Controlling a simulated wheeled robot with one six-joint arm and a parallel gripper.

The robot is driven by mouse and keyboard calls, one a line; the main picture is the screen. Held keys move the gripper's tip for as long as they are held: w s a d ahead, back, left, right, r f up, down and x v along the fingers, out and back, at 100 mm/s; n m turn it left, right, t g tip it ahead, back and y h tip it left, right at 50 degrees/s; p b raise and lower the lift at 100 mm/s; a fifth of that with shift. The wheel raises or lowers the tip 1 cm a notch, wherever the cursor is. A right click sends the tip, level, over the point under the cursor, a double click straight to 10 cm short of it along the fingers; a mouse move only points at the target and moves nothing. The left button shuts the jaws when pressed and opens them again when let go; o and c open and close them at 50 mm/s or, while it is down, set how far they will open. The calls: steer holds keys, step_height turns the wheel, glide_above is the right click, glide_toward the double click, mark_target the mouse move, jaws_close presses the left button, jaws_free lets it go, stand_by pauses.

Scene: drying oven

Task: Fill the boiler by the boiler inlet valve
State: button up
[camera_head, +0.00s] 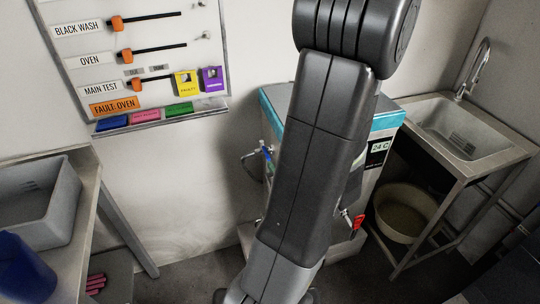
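The boiler (388,125) is a pale box with a teal top edge and a small display reading 24 C. It stands against the back wall, and my dark arm hides its middle. A valve with a blue handle (268,154) and a hose sits on its left side; it looks like the boiler inlet valve, but its setting is too small to tell. A red-handled valve (358,221) sits low at the right. My arm runs down in front of the boiler to the bottom edge. My gripper cannot be made out.
A sink (500,138) with a tap stands at right, with a round tub (405,205) under it. At left, a shelf holds a grey bin (62,225) and a blue container (22,270). A labelled board (140,65) hangs on the wall. Floor shows at the lower right.

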mark_target(265, 153)
steer(key=x, duration=1)
jaws_close()
steer(key=shift+s+a+m+h+b, duration=0.1)
steer(key=shift+a+m+h+b, duration=0.15)
steer(key=shift+m+h+b, duration=0.45)
steer(key=shift+a+r+m+t+h+b, duration=0.1)
steer(key=shift+a+m+t+h+b, duration=0.15)
steer(key=shift+m+h+b, duration=0.75)
steer(key=shift+a+t+h+b, duration=0.15)
steer(key=shift+a+h+b, duration=0.3)
steer(key=shift+b, duration=1.1)
